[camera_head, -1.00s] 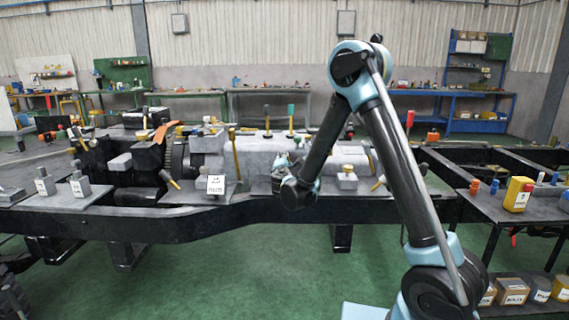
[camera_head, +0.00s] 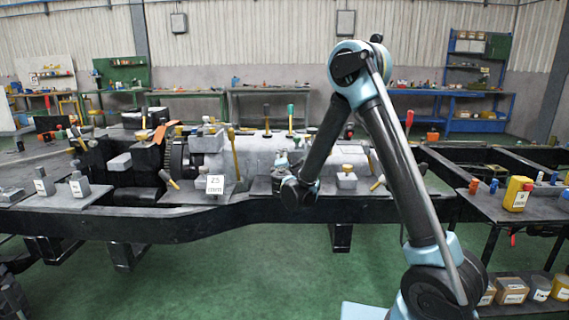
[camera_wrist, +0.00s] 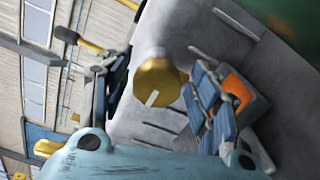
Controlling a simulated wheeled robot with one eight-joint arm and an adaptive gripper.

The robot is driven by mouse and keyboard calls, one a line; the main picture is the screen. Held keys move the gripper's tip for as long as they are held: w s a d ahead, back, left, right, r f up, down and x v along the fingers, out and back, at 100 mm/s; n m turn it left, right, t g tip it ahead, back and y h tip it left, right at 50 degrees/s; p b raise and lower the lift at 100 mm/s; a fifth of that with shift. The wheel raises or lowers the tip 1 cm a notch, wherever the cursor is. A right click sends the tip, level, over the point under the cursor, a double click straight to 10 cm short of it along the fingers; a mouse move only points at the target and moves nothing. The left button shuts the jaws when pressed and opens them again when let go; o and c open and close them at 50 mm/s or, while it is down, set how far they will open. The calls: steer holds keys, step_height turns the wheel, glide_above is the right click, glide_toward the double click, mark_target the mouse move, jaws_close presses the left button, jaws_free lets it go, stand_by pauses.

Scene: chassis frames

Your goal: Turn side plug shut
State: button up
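The side plug looks to be a round brass-yellow knob (camera_wrist: 160,82) with a white mark on its face. It is set in a grey housing (camera_wrist: 205,38) in the wrist view. My gripper (camera_wrist: 157,76) is open, with one finger on each side of the knob. Gaps show between the fingers and the knob, and I cannot tell whether they touch it at any point. In the head view my gripper is mostly hidden behind my wrist, beside the grey casing on the chassis, and I cannot pick out the plug there.
The black chassis frame (camera_head: 250,226) runs across the view with levers and blocks on it. An orange-faced block (camera_wrist: 238,88) lies close behind the right finger. A side table with a yellow container (camera_head: 517,193) is at the right.

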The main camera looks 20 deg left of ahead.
steer(key=shift+s, duration=0.1)
steer(key=v, duration=1.1)
steer(key=shift+s+d, duration=0.2)
steer(key=shift+s, duration=0.1)
